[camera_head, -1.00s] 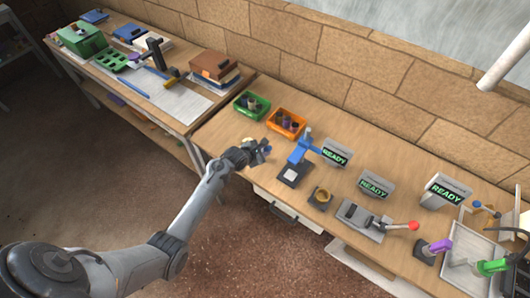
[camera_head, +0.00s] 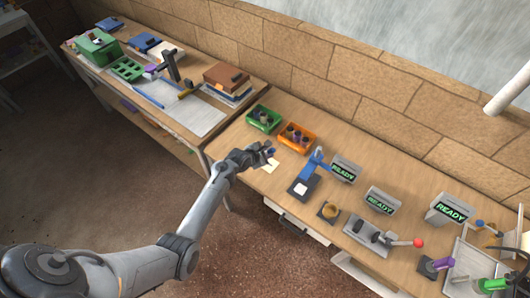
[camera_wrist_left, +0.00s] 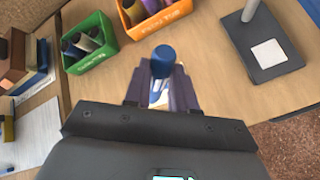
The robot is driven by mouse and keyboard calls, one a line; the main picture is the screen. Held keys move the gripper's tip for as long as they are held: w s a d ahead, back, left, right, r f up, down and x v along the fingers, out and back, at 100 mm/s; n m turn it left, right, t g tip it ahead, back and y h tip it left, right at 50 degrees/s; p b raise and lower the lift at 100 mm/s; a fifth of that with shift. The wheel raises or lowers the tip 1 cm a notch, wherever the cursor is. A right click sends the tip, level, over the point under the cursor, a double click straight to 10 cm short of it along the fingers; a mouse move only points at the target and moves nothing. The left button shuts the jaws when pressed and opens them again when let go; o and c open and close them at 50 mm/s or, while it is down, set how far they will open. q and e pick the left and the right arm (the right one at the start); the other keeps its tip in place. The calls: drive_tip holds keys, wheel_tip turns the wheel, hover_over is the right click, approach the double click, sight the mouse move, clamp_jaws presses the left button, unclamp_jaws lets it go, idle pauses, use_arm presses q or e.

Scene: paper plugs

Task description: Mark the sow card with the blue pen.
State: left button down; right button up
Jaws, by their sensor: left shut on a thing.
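My left gripper (camera_head: 265,154) is shut on the blue pen, over the front of the bench, near the orange tray. In the left wrist view the pen's round blue end (camera_wrist_left: 163,58) stands up between the fingers (camera_wrist_left: 162,92); its tip is hidden. A pale yellow card (camera_head: 271,166) lies flat on the bench just below the gripper in the head view, partly covered by it. A pale patch also shows between the fingers in the wrist view. I cannot tell whether the pen touches the card, and no lettering or mark is readable. My right gripper is not in view.
A green tray (camera_head: 276,122) and an orange tray (camera_head: 314,139) hold dark and purple items behind the gripper. A blue stamp press (camera_head: 313,165) stands to the right, with several READY displays (camera_head: 382,200) beyond. The bench's front edge is close below the gripper.

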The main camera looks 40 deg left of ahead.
use_arm(q)
wheel_tip(320, 180, up, 3)
drive_tip(key=shift+f+p, duration=0.2)
drive_tip(key=shift+p, duration=0.8)
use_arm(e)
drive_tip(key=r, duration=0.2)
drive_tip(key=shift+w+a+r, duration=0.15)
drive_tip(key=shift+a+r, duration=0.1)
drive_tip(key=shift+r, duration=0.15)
use_arm(q)
drive_tip(key=shift+w, duration=0.1)
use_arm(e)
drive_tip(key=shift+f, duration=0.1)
use_arm(q)
drive_tip(key=shift+w+r, duration=0.25)
drive_tip(key=shift+n+g, duration=0.6)
drive_tip(key=shift+g, duration=0.1)
drive_tip(key=w+b, duration=0.1)
drive_tip(key=b, duration=0.1)
drive_tip(key=w+b, duration=0.1)
drive_tip(key=b, duration=0.1)
drive_tip(key=w+d+f+b, duration=0.1)
drive_tip(key=w+b, duration=0.1)
drive_tip(key=b, duration=0.1)
drive_tip(key=shift+d, duration=0.1)
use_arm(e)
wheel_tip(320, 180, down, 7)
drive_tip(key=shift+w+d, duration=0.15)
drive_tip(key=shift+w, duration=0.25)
